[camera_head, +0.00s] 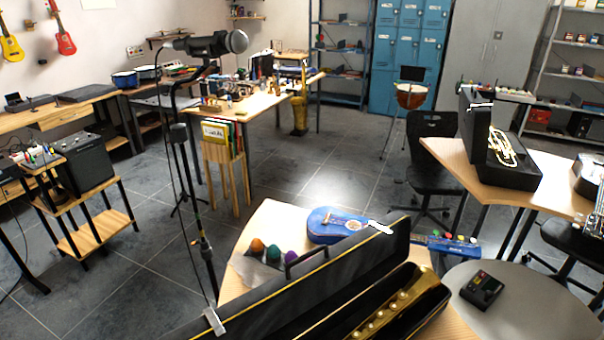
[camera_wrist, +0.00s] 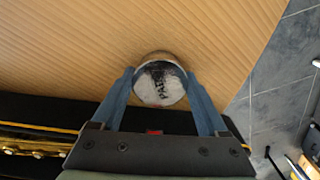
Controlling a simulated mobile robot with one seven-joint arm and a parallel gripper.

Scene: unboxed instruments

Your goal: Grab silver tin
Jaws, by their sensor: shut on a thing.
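The silver tin (camera_wrist: 160,88) shows in the wrist view as a round, shiny can with dark lettering on its pale top. It is between the two blue fingers of my gripper (camera_wrist: 160,78), which are shut on it from either side. Wooden table surface shows around and beyond the tin. Whether the tin touches the table cannot be told. I cannot make out the tin or my gripper in the head view.
A black case (camera_head: 440,290) with yellow edging holds a brass instrument (camera_head: 400,303); its raised lid stands along the table. A blue ukulele (camera_head: 335,226) and coloured egg-like items (camera_head: 273,252) lie behind it. A microphone stand (camera_head: 198,225) rises at left. In the wrist view, the table's edge is at right.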

